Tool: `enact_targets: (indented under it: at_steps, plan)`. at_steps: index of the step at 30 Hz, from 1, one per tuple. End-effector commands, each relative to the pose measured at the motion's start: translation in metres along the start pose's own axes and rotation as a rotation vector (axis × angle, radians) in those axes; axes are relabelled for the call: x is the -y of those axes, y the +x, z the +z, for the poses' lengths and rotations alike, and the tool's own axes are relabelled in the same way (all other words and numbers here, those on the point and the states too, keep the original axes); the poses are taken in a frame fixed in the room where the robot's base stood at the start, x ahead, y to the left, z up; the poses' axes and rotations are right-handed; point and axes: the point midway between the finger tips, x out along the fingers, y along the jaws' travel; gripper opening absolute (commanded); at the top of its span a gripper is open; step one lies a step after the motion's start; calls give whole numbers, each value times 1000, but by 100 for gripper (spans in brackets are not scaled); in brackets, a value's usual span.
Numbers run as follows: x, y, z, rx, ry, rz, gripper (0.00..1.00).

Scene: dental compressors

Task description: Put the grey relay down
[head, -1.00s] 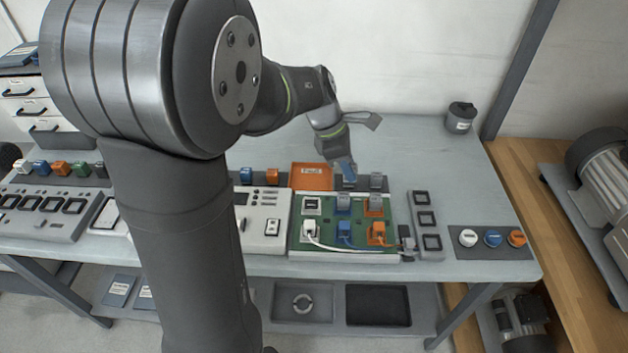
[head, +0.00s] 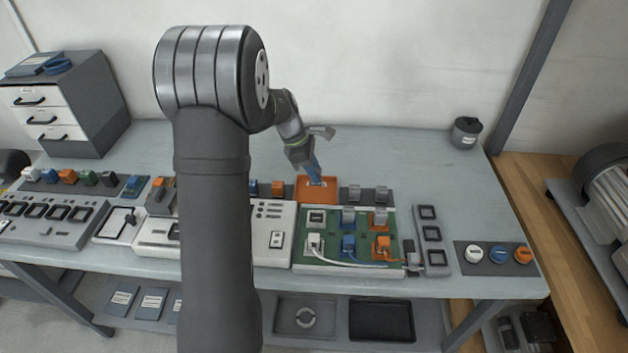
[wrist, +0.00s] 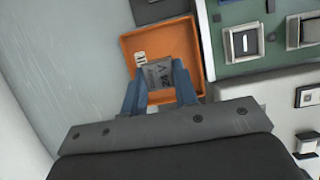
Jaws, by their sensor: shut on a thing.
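The grey relay (wrist: 157,74), a small block marked "24 V", sits between the blue fingers of my gripper (wrist: 156,82) in the wrist view. It appears over the orange tray (wrist: 129,43), inside its outline; I cannot tell whether it touches the tray floor. In the head view my gripper (head: 316,176) points down at the orange tray (head: 303,197), behind the green board. The held relay is mostly hidden there by the fingers. The tray's white label is partly covered.
The green board (head: 331,238) in front carries relays and white, blue and orange plugs.

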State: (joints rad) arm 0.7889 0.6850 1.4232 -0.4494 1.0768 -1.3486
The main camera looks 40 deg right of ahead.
Motion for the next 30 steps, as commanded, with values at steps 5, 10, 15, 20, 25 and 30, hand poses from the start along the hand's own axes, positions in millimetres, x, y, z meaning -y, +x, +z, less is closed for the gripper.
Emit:
enact_targets:
  at_steps: [5, 10, 15, 20, 25, 30]
  plan:
    - [0, 17, -8, 0, -2, -3, 5]
    - [0, 36, -15, 1, -1, -1, 5]
    - [0, 37, -15, 0, -1, 1, 5]
    - [0, 39, -16, 0, -1, 0, 5]
    - [0, 40, -17, 0, -1, 0, 48]
    - [0, 40, -17, 0, -1, 0, 48]
